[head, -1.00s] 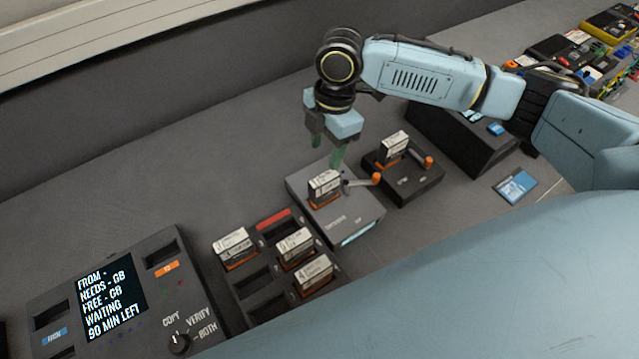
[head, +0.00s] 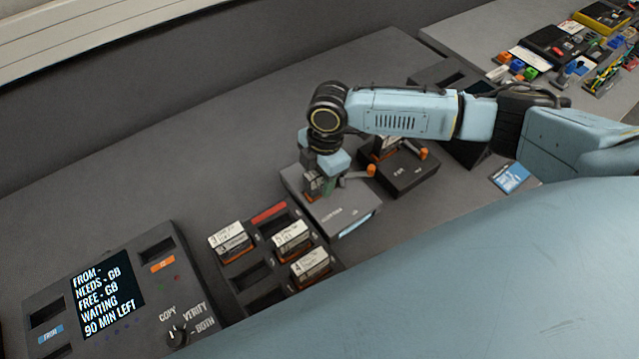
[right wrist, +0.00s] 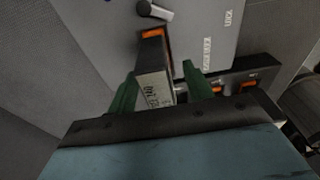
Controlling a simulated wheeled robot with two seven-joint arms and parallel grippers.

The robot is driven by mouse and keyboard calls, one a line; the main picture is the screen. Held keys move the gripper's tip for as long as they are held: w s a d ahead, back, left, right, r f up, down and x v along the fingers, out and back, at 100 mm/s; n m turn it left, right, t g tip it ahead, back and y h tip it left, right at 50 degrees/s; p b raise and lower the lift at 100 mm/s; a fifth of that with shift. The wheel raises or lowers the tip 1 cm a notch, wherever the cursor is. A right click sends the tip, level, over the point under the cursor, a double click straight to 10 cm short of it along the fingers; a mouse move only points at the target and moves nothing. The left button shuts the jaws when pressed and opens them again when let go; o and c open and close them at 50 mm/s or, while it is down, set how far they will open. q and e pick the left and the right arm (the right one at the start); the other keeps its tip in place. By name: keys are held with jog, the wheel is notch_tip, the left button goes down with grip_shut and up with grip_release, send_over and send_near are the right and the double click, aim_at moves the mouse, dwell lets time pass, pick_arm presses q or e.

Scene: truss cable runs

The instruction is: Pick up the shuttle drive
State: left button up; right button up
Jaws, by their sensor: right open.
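A drive (head: 312,184) with a white label and orange base stands upright in the slot of a grey dock (head: 345,214). Its label is too small to read, so I cannot confirm that it is the shuttle drive. My right gripper (head: 321,187) is over it, fingers pointing down, and hides part of it. In the right wrist view the drive (right wrist: 154,84) stands between the two green fingers of my open right gripper (right wrist: 160,92), with a visible gap on the right side. My left gripper is not in view.
A black dock (head: 402,178) with another drive and an orange-tipped lever stands close to the right. A rack (head: 252,272) with several drives is at the lower left, beside a console (head: 52,283) with a screen. A blue card (head: 510,177) lies at right.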

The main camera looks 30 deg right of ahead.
jog(key=shift+c, duration=0.3)
grip_shut()
jog(key=shift+r, duration=0.15)
